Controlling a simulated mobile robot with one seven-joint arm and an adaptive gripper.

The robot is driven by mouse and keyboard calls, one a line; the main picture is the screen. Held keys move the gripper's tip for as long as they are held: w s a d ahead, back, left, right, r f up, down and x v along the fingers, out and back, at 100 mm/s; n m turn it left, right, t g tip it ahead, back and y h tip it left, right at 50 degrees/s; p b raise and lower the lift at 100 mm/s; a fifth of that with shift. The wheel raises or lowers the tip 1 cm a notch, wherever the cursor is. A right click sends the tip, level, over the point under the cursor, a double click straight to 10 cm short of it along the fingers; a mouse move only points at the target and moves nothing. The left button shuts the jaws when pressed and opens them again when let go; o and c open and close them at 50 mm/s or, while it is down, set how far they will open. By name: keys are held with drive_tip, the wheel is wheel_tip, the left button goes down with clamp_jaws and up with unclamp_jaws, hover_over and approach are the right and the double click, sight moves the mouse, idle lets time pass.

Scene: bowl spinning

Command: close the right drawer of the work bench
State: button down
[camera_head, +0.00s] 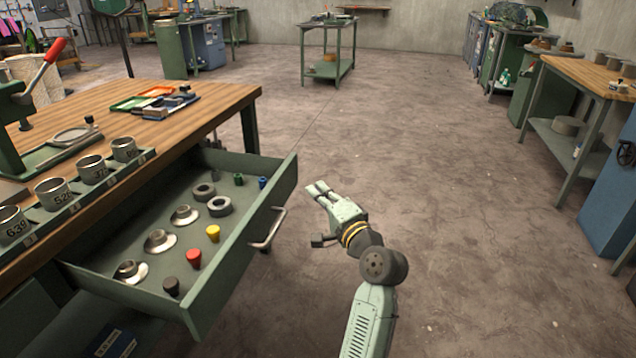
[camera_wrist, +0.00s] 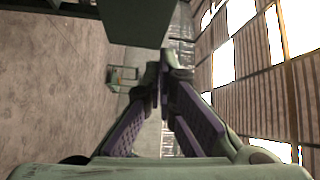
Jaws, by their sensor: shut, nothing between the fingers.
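The work bench (camera_head: 207,98) has a wooden top and stands at the left in the head view. Its green drawer (camera_head: 236,254) is pulled well out toward the right, with a metal handle (camera_head: 270,230) on its front. My gripper (camera_head: 318,190) is shut and empty, to the right of the drawer front and apart from it, near the far end of the handle. In the wrist view the fingertips (camera_wrist: 165,75) meet. A dark green panel (camera_wrist: 138,20) at the top there may be part of the drawer; I cannot tell for sure.
The drawer holds metal rings, flanged parts and several coloured knobs (camera_head: 194,259). Metal cups (camera_head: 91,169) and a red-handled press (camera_head: 45,65) stand on the bench. The floor (camera_head: 440,180) to the right is clear. A small cart (camera_head: 330,70) stands far back; a shelved table (camera_head: 585,78) stands right.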

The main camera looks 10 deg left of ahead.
sight(207, 178)
drive_tip(key=d+f+m, duration=0.2)
drive_tip(key=d+f, duration=0.2)
drive_tip(key=d, duration=0.1)
drive_tip(key=shift+g+h, duration=0.3)
drive_tip(key=p+x, duration=0.1)
drive_tip(key=x, duration=0.3)
drive_tip(key=s+a+p+x, duration=0.1)
drive_tip(key=x, duration=0.4)
drive_tip(key=p+x, duration=0.1)
drive_tip(key=x, duration=0.3)
drive_tip(key=shift+s+a, duration=0.2)
drive_tip(key=shift+a, duration=0.35)
drive_tip(key=shift+a, duration=0.1)
drive_tip(key=a, duration=0.9)
drive_tip(key=a+p, duration=0.1)
drive_tip(key=a, duration=0.9)
drive_tip(key=w+a+p, duration=0.1)
drive_tip(key=a, duration=0.9)
drive_tip(key=shift+a, duration=0.25)
